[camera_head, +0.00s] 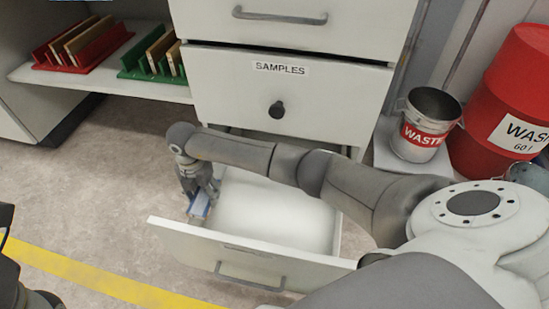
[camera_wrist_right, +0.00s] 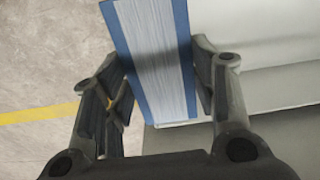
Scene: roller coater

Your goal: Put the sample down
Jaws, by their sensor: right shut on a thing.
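The sample (camera_head: 199,207) is a flat panel with a blue border and a pale, streaked middle. My right gripper (camera_head: 205,196) is shut on it at the left side of the open lower drawer (camera_head: 255,260). In the right wrist view the sample (camera_wrist_right: 155,50) stands between the two fingers of the right gripper (camera_wrist_right: 160,95), with the drawer wall to its right and floor to its left. Whether the sample touches the drawer is unclear. A dark part at the left edge of the head view may be my left arm; its gripper does not show.
The drawer's white bottom (camera_head: 275,210) looks bare. Above it is a closed drawer labelled SAMPLES (camera_head: 280,85). A red rack (camera_head: 85,45) and a green rack (camera_head: 155,55) hold panels on the shelf. A metal waste bucket (camera_head: 432,108) and red waste drum (camera_head: 515,75) stand at right.

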